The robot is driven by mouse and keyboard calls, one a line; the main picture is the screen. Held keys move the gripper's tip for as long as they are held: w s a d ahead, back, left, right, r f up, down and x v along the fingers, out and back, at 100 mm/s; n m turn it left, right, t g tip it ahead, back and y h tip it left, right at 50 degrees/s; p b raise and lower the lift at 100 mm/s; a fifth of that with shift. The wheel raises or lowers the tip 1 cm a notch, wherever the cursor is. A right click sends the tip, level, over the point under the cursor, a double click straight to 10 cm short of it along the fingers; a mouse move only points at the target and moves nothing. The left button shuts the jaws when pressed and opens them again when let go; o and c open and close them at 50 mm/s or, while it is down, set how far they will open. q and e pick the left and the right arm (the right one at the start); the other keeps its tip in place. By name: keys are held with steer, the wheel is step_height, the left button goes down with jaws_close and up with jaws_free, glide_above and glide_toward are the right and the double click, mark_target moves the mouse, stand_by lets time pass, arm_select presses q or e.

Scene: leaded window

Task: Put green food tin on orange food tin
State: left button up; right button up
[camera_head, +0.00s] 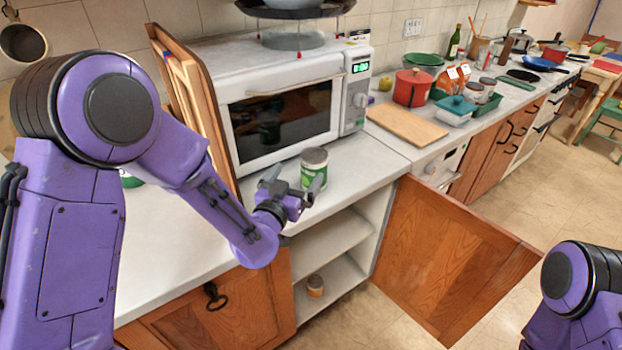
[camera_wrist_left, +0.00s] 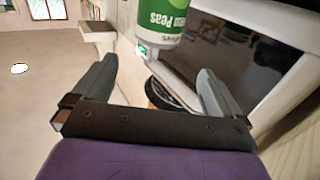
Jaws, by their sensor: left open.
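The green food tin (camera_head: 314,170), with a grey lid and a green and white label, stands upright on the white counter in front of the microwave. My left gripper (camera_head: 292,190) is open and empty close to the tin. In the left wrist view the tin lies beyond the spread fingertips (camera_wrist_left: 157,70). A small orange food tin (camera_head: 315,287) stands on the bottom shelf of the open cabinet below. My right gripper is out of view; only part of that arm shows.
The microwave (camera_head: 285,105) stands behind the tin. The open wooden cabinet door (camera_head: 450,255) sticks out to the right of the cabinet. The middle shelf (camera_head: 325,240) above the orange tin looks bare. A cutting board (camera_head: 405,124) lies on the counter farther right.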

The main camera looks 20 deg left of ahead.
mark_target(314, 154)
arm_select(q)
steer(key=w, duration=0.2)
steer(key=w+p, duration=0.1)
steer(key=w, duration=0.1)
steer(key=w+d+p, duration=0.1)
steer(key=w, duration=0.1)
steer(key=shift+f, duration=0.25)
steer(key=w+p, duration=0.1)
steer(key=w, duration=0.3)
steer(key=shift+w+d+p, duration=0.15)
steer(key=shift+d+p, duration=0.05)
steer(key=shift+p, duration=0.1)
steer(key=shift+w+f, duration=0.15)
steer(key=shift+w, duration=0.25)
steer(key=shift+s+a, duration=0.1)
steer(key=c, duration=0.3)
jaws_close()
